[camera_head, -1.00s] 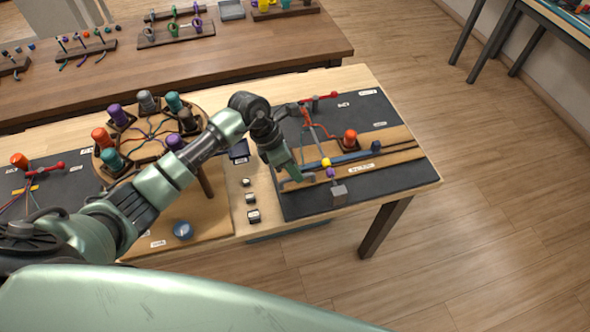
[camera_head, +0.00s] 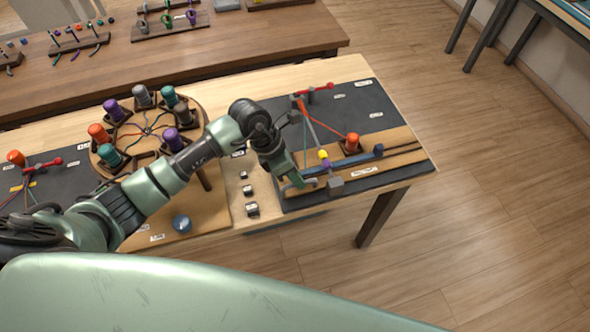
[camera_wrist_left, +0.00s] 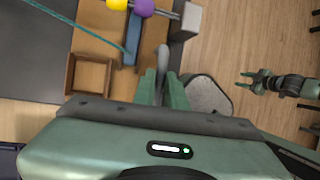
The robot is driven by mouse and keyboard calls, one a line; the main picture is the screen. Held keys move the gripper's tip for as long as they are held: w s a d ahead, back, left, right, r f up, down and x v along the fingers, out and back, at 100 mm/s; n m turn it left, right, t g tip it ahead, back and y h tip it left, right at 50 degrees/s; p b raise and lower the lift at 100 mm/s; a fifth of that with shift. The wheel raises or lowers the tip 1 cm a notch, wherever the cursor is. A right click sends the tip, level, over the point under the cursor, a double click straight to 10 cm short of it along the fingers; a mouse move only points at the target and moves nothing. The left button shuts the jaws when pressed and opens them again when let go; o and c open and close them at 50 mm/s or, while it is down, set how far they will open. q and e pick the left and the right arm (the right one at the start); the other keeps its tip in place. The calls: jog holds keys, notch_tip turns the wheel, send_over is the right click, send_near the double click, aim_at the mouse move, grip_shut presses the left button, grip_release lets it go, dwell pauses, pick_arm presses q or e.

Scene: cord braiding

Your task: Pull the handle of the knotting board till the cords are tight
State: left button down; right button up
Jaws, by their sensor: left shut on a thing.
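The knotting board (camera_head: 400,136) is at the right end of the table, with a blue slide bar (camera_head: 352,161) and an orange spool (camera_head: 352,140) on it. In the left wrist view a teal cord (camera_wrist_left: 85,22) runs straight to the blue bar (camera_wrist_left: 131,45). My left gripper (camera_head: 300,183) is at the board's front edge. In the wrist view its fingers (camera_wrist_left: 162,88) are shut on the grey handle (camera_wrist_left: 164,58), mostly hidden between them. My right gripper (camera_wrist_left: 243,79) is open and empty, away from the board.
A rod with a yellow bead (camera_head: 323,154), a purple bead and a grey block (camera_head: 335,186) at its end lies near my left gripper. Open floor lies to the right.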

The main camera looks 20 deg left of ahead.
pick_arm(q)
jog(key=shift+s+d, duration=0.1)
jog(key=shift+d, duration=0.05)
jog(key=c, duration=1.6)
grip_release()
jog(key=shift+o, duration=0.7)
jog(key=shift+s, duration=0.15)
jog(key=shift+r, duration=0.2)
jog(key=b+v, duration=0.2)
jog(key=v, duration=0.5)
jog(key=shift+r, duration=0.2)
